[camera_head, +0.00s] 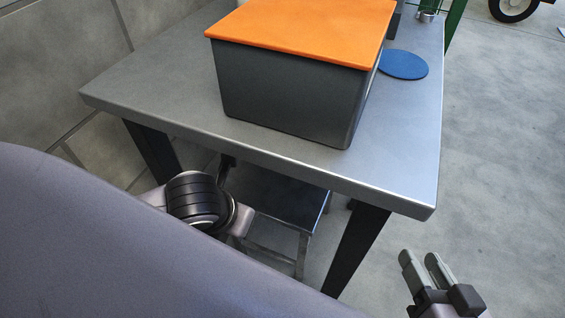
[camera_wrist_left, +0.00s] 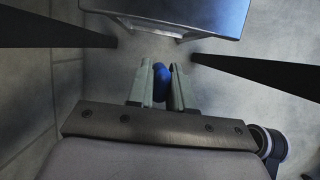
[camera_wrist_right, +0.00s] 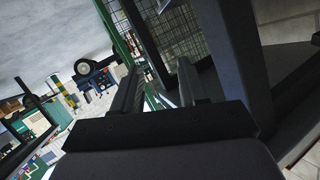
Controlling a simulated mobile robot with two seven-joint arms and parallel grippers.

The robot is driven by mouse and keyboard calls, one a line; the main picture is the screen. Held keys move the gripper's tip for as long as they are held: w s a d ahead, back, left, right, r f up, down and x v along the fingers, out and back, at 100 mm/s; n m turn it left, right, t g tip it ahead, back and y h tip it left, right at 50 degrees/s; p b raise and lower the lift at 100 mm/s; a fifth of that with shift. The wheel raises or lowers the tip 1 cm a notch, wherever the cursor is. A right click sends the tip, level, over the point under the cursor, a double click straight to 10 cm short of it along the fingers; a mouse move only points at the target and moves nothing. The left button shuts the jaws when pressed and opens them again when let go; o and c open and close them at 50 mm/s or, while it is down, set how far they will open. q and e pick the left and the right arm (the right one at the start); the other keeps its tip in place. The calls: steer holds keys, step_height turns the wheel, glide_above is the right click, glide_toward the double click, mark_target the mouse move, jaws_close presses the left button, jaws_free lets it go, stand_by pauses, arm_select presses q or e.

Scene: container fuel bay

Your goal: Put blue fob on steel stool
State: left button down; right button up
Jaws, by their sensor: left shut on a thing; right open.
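The blue fob (camera_wrist_left: 159,80) is between the fingers of my left gripper (camera_wrist_left: 160,88), which is shut on it, in the left wrist view. The steel stool (camera_wrist_left: 180,15) lies just beyond the fingertips at the top of that view, apart from the fob. In the head view the stool (camera_head: 281,199) stands under the steel table, partly covered by my left arm. The left fingers and the fob are hidden there. My right gripper (camera_head: 424,262) is open and empty, right of the table's front leg; its fingers also show in the right wrist view (camera_wrist_right: 160,88).
The steel table (camera_head: 410,150) overhangs the stool, with dark legs (camera_head: 357,250) near it. On the table are a grey bin (camera_head: 290,100) with an orange lid (camera_head: 300,30) and a blue disc (camera_head: 404,65).

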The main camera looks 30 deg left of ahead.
arm_select(q)
steer(key=w, duration=0.4)
steer(key=w+b, duration=0.1)
steer(key=w, duration=0.4)
steer(key=w+b, duration=0.1)
steer(key=w, duration=0.4)
steer(key=shift+w+a, duration=0.15)
steer(key=shift+a, duration=0.2)
steer(key=shift+w, duration=0.5)
steer(key=x, duration=0.1)
steer(key=b+x, duration=0.2)
steer(key=shift+s+f, duration=0.15)
steer(key=shift+s, duration=0.1)
steer(key=shift+f+b, duration=0.25)
steer(key=shift+b, duration=0.1)
arm_select(e)
steer(key=shift+s+d+n+t+h, duration=0.2)
steer(key=shift+d+n+t+h, duration=0.2)
steer(key=shift+d, duration=0.25)
steer(key=shift+s+d+n+t+h, duration=0.2)
steer(key=shift+d+n+t, duration=0.1)
steer(key=shift+d+t, duration=0.25)
arm_select(q)
steer(key=c, duration=1)
jaws_free()
